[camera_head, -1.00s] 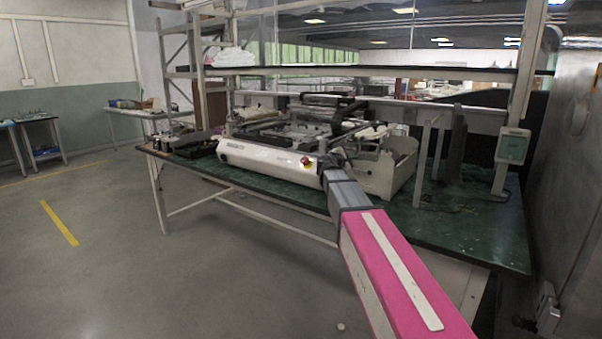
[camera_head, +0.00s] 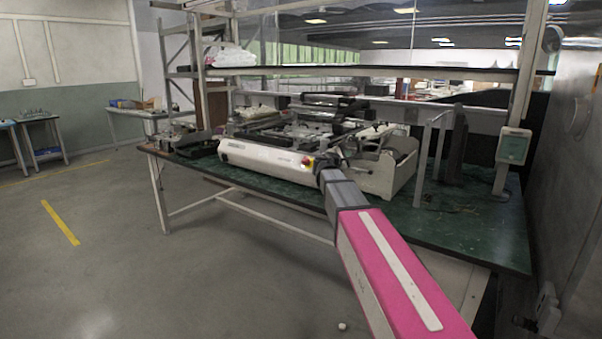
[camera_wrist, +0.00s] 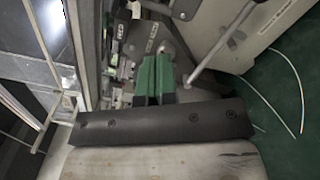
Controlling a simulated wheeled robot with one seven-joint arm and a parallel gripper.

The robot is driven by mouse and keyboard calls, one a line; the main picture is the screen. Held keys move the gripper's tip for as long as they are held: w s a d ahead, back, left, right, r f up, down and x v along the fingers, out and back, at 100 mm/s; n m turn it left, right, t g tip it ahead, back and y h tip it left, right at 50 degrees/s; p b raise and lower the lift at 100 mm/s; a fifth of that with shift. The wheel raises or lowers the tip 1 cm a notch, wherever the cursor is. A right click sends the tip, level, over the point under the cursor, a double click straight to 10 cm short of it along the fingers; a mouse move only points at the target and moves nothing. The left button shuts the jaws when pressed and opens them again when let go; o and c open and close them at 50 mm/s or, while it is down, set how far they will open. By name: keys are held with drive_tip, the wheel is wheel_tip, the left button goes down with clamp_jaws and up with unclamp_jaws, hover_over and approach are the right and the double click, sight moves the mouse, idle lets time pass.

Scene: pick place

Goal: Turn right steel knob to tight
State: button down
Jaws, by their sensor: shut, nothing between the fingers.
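The white bench machine (camera_head: 262,157) stands on the green-topped table, with a red button (camera_head: 307,161) at the right end of its front. My arm reaches from the lower right toward the machine's right part. In the wrist view, my gripper (camera_wrist: 155,60) shows as two green fingers lying close together, shut with nothing held. They point into the machine's metal parts. A steel rod (camera_wrist: 222,46) slants just right of the fingers. I cannot clearly make out the right steel knob; it may be small or hidden by the gripper or arm.
The machine's pale side panel (camera_wrist: 250,28) rises at the upper right of the wrist view, with thin white cables (camera_wrist: 288,112) on the green tabletop (camera_wrist: 270,75). A metal post with a grey-green box (camera_head: 513,146) stands at the table's right. The floor at left is open.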

drive_tip(key=x, duration=0.5)
drive_tip(key=shift+w, duration=0.1)
drive_tip(key=shift+w+r, duration=0.1)
drive_tip(key=shift+w+d, duration=0.15)
drive_tip(key=shift+w, duration=0.3)
idle(0.4)
drive_tip(key=shift+s+d+f, duration=0.1)
drive_tip(key=shift+s+f, duration=0.05)
drive_tip(key=shift+f, duration=0.35)
drive_tip(key=shift+s+d+r, duration=0.15)
drive_tip(key=shift+d, duration=0.1)
idle(0.4)
drive_tip(key=shift+s+a, duration=0.1)
approach(355, 151)
drive_tip(key=shift+s+d+r, duration=0.2)
drive_tip(key=shift+s+d, duration=0.15)
drive_tip(key=shift+d, duration=0.05)
